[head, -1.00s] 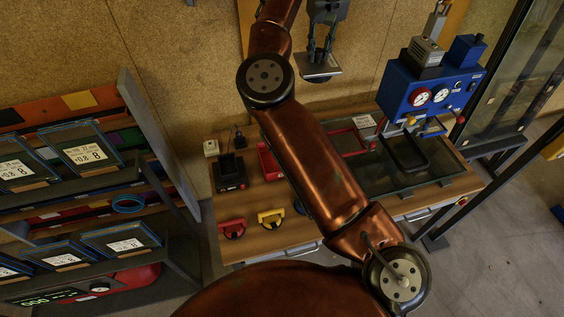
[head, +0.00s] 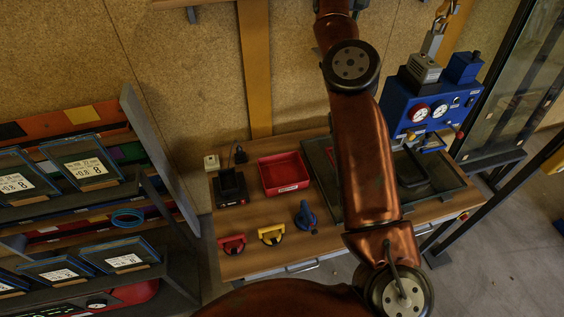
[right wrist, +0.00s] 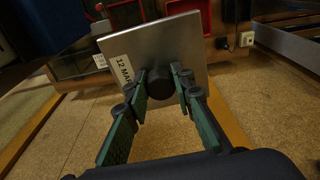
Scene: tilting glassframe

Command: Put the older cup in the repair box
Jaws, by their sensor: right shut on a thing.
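Three small handled cups stand on the bench in the head view: a red one (head: 232,243), a yellow one (head: 271,234) and a blue one (head: 305,217). No age marking is readable on them. A red open box (head: 283,174) with a white label sits behind them and looks empty; I take it as the repair box. The plate is held up off the bench. My right gripper is outside the head view. My left gripper is not in view.
My right arm hides part of the dark tray (head: 325,185) on the bench. A blue gauge unit (head: 432,105) stands at the back right. A black charger-like device (head: 230,187) is left of the box. A rack of labelled panels (head: 85,165) stands left.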

